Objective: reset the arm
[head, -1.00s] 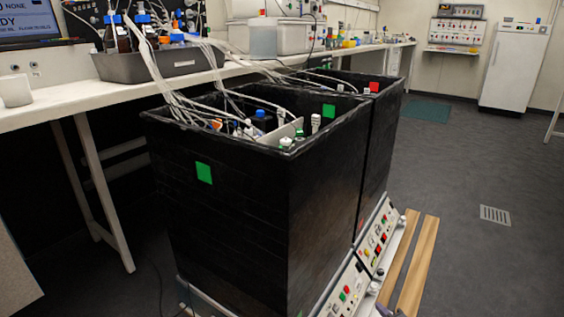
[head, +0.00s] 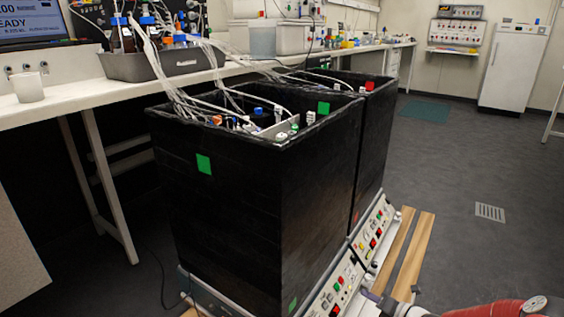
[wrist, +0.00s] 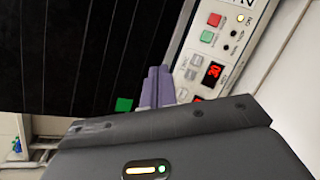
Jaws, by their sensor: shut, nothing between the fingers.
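My gripper (head: 371,295) shows at the bottom right of the head view, with part of my arm behind it. It is beside the control panel (head: 335,292) of the nearer shaker, and appears close to it. In the wrist view, the purple fingers of my gripper (wrist: 158,72) are together with nothing held. They point towards the panel (wrist: 214,50), which has a red lit display and several buttons. I cannot tell whether they touch it. A black bin-like housing (head: 250,200) with a green square stands above the nearer panel.
A second black housing (head: 372,130) with a red square stands behind the first. White tubes run from both to the long bench (head: 60,115) on the left. A wooden plank (head: 412,255) lies right of the panels. The grey floor (head: 470,170) further right is open.

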